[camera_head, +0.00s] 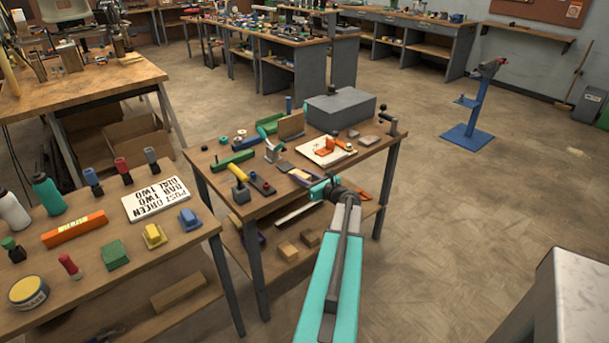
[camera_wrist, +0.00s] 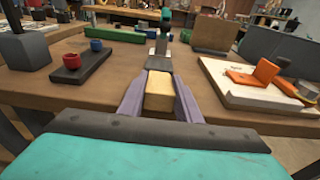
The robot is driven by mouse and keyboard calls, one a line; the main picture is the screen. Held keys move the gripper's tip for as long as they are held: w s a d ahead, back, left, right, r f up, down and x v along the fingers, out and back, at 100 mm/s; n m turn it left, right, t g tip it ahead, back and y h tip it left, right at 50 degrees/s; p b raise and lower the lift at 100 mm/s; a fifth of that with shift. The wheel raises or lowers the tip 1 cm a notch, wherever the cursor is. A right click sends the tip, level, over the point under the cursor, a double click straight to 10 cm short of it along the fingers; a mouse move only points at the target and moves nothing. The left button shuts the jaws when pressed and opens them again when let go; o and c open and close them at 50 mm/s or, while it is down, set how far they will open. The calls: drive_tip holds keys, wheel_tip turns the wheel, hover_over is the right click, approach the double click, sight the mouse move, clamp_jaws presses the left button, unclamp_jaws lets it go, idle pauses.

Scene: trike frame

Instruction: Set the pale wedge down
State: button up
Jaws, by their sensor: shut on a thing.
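The pale wedge (camera_wrist: 159,96) is a small yellowish-tan block between the two purple fingers of my gripper (camera_wrist: 158,84) in the wrist view. The fingers are shut on its sides. In the wrist view the wedge overlaps the front part of the bench top. I cannot tell whether it touches the wood.
A white board (camera_wrist: 262,84) with an orange bracket (camera_wrist: 258,74) lies right of my gripper. A dark plate with red and blue cups (camera_wrist: 84,64) lies left. A grey box (camera_head: 341,108) stands at the back. Several small parts crowd the bench top.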

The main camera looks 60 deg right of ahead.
drive_tip(key=shift+f, duration=0.15)
drive_tip(key=o, duration=1)
drive_tip(key=shift+r, duration=0.2)
drive_tip(key=b+v, duration=0.2)
drive_tip(key=v, duration=1)
drive_tip(key=shift+f, duration=0.1)
drive_tip(key=shift+w, duration=0.1)
idle(0.3)
